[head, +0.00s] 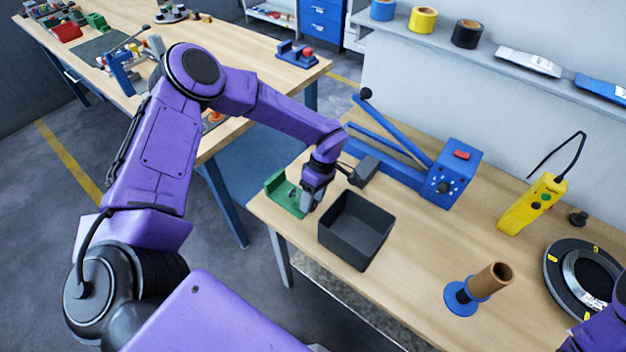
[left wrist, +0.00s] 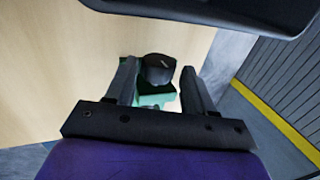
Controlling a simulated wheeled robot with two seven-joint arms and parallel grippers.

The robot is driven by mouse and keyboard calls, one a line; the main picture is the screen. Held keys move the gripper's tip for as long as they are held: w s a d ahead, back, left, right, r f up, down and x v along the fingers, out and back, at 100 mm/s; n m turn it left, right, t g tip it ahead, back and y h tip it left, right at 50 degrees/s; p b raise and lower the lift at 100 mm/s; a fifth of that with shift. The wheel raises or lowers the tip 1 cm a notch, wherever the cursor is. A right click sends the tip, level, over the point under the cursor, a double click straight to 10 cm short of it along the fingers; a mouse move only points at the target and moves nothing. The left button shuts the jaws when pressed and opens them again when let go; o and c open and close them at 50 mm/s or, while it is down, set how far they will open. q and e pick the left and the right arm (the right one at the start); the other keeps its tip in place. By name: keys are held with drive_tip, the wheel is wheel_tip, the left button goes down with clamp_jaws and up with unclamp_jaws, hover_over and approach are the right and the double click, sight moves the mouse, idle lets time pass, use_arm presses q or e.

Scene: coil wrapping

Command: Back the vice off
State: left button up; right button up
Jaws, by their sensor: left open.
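The vice (head: 277,187) is green and sits near the left front corner of the workbench, partly hidden behind my left gripper in the head view. My left gripper (head: 309,205) points down at its right side. In the left wrist view the open fingers (left wrist: 158,92) stand on either side of a dark round knob (left wrist: 157,68), with green vice parts (left wrist: 155,98) below it. A gap shows between the knob and the right finger; whether the left finger touches it I cannot tell. My right gripper is out of view.
A black open bin (head: 356,230) stands just right of the gripper. Behind are a blue lever machine (head: 455,175) and a dark block (head: 363,172). Farther right are a yellow pendant (head: 532,203), a brown tube on a blue base (head: 462,297) and a black ring (head: 562,280).

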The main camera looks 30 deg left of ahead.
use_arm(q)
drive_tip(key=shift+w+f, duration=0.1)
drive_tip(key=c, duration=0.6)
drive_tip(key=shift+s+t, duration=0.2)
drive_tip(key=shift+t, duration=0.1)
drive_tip(key=t, duration=0.3)
drive_tip(key=shift+s, duration=0.3)
